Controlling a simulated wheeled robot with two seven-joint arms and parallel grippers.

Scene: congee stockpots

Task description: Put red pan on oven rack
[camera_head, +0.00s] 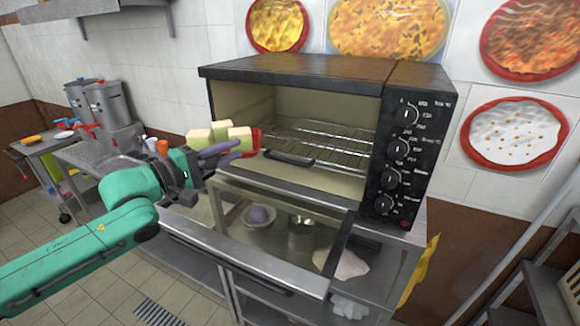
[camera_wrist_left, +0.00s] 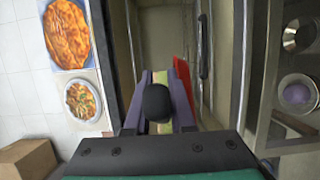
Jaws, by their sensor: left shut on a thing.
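The red pan (camera_head: 250,143) carries several pale yellow-green blocks (camera_head: 222,131) and is held at the left side of the oven opening. My left gripper (camera_head: 224,152), with purple fingers, is shut on the pan; the fingers and blocks hide much of it. The left wrist view shows the red pan edge (camera_wrist_left: 182,82) beside the fingers (camera_wrist_left: 165,100), with a black rounded piece between them. My right gripper is not in view.
The glass oven door (camera_head: 260,250) is lowered open below the opening. A bowl with a purple item (camera_head: 259,216) and a metal pot (camera_head: 301,235) show beneath it. Stockpots (camera_head: 108,104) stand on the counter at left. The oven's knobs (camera_head: 397,150) are at its right.

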